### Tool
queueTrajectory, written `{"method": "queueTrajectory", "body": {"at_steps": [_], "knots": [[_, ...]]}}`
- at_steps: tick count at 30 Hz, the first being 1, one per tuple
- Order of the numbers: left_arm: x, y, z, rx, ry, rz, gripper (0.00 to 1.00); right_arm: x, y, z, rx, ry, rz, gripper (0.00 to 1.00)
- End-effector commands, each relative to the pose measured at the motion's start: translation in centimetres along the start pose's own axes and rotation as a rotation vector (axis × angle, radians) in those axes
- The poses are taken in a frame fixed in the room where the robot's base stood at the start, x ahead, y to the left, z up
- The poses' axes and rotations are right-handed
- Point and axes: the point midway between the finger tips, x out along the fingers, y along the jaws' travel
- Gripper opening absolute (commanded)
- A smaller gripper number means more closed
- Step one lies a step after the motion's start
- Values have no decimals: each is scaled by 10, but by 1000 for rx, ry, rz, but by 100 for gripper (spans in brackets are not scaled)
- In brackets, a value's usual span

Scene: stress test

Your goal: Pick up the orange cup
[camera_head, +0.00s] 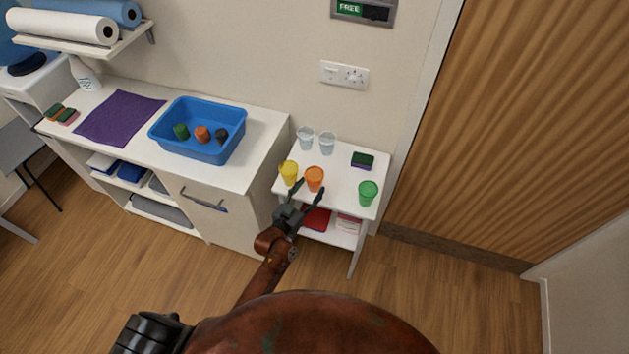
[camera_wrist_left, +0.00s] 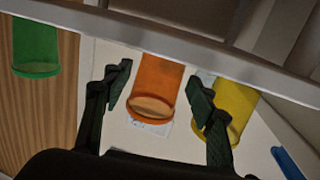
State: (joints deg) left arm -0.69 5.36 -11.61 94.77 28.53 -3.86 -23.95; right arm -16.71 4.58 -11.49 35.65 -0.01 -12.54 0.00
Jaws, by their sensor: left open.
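The orange cup (camera_head: 314,178) stands upright near the front edge of the small white table, between the yellow cup (camera_head: 289,172) and the green cup (camera_head: 368,192). My left gripper (camera_head: 309,188) is open and empty at the table's front edge, just in front of the orange cup. In the left wrist view, the orange cup (camera_wrist_left: 157,85) shows between the two spread fingers of my left gripper (camera_wrist_left: 160,88). The yellow cup (camera_wrist_left: 234,112) shows behind the right-hand finger there, and the green cup (camera_wrist_left: 36,45) is well to the left. My right gripper is not in view.
Two clear cups (camera_head: 306,138) (camera_head: 327,143) and a dark green and purple sponge (camera_head: 362,160) stand farther back on the white table (camera_head: 340,182). A blue tub (camera_head: 205,155) sits on the counter to the left. A wooden door (camera_head: 500,130) is at the right.

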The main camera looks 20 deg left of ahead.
Motion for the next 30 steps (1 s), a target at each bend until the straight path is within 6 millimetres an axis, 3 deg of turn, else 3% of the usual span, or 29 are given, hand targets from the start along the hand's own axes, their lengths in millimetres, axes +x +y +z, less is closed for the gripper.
{"method": "queueTrajectory", "body": {"at_steps": [3,9,15,24,30], "knots": [[20,0,-1,-2,2,-2,52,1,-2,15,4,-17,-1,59],[35,-1,0,0,1,-2,52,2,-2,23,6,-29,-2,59],[35,-1,-1,0,0,-2,52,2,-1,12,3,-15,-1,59],[35,-1,0,0,0,-2,33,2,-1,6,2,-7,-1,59],[35,-1,-1,0,0,-2,32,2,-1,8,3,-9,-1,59]]}}
